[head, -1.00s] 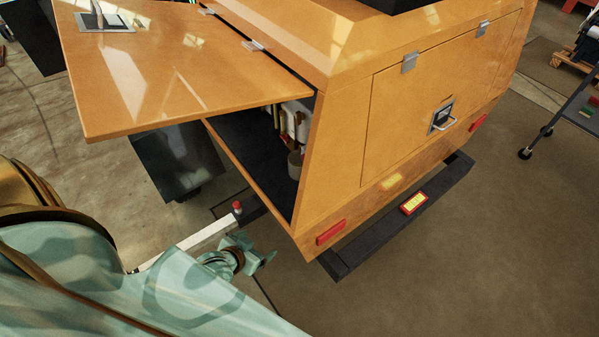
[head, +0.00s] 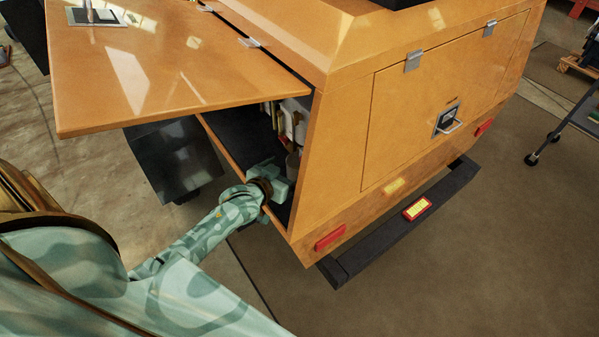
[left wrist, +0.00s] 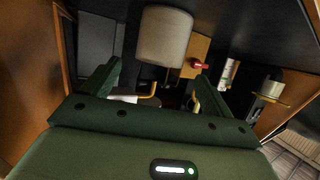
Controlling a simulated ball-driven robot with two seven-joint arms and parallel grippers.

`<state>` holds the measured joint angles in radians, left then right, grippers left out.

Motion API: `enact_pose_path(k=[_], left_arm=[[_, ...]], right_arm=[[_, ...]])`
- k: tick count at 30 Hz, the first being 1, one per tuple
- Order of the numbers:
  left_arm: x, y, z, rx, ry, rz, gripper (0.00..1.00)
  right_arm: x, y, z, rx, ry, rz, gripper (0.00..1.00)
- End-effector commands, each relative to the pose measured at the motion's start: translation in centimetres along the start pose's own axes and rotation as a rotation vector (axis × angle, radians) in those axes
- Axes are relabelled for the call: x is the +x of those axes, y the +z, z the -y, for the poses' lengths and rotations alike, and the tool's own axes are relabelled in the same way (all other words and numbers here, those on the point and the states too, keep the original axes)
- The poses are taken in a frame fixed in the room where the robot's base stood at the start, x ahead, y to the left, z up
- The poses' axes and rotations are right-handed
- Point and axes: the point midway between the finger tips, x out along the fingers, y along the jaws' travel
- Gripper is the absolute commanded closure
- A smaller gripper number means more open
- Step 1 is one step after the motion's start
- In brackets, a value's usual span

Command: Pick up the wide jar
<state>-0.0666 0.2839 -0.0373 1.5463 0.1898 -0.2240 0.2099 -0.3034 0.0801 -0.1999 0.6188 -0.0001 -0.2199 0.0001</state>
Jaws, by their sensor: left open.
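The wide jar, a plain beige-grey cylinder (head: 293,164), stands just inside the open side compartment of the orange housing. In the left wrist view the jar (left wrist: 165,35) is large and lies ahead of the fingers, between their lines. My left gripper (head: 281,184) is at the compartment opening, close to the jar, and hides its lower part in the head view. In the left wrist view the gripper (left wrist: 159,70) has its green fingers spread with nothing held between them. I cannot tell whether a finger touches the jar. My right gripper is not in view.
The compartment's right edge post (head: 312,165) is close beside the gripper. Deeper inside are a red-handled item (left wrist: 200,65), a white can (left wrist: 228,73) and a metal cylinder (left wrist: 271,86).

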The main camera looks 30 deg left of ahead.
Motion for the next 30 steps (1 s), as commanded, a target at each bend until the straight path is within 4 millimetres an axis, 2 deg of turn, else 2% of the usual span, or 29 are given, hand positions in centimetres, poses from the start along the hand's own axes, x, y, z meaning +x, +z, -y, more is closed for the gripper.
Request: enact_pose_path(k=[1,7,15,23,24,29,30], left_arm=[[0.8,0.2,0.0,0.0,0.0,0.0,0.14],[2.4,0.3,0.0,0.0,0.0,0.002,0.14],[6.5,0.6,-0.1,0.0,0.001,0.002,0.14],[6.8,0.3,-0.1,0.0,0.001,0.001,0.14],[6.8,0.3,-0.1,0.0,0.001,0.001,0.2],[6.8,0.4,-0.1,0.0,0.001,0.001,0.64],[6.8,0.4,-0.1,0.0,0.001,0.001,0.64]], right_arm=[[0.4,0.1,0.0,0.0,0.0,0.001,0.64],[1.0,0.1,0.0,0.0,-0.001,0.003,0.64],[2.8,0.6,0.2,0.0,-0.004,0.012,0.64],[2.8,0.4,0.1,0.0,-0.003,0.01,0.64],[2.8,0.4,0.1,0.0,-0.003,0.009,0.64],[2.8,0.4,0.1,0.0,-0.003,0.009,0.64],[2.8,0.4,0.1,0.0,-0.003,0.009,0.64]])
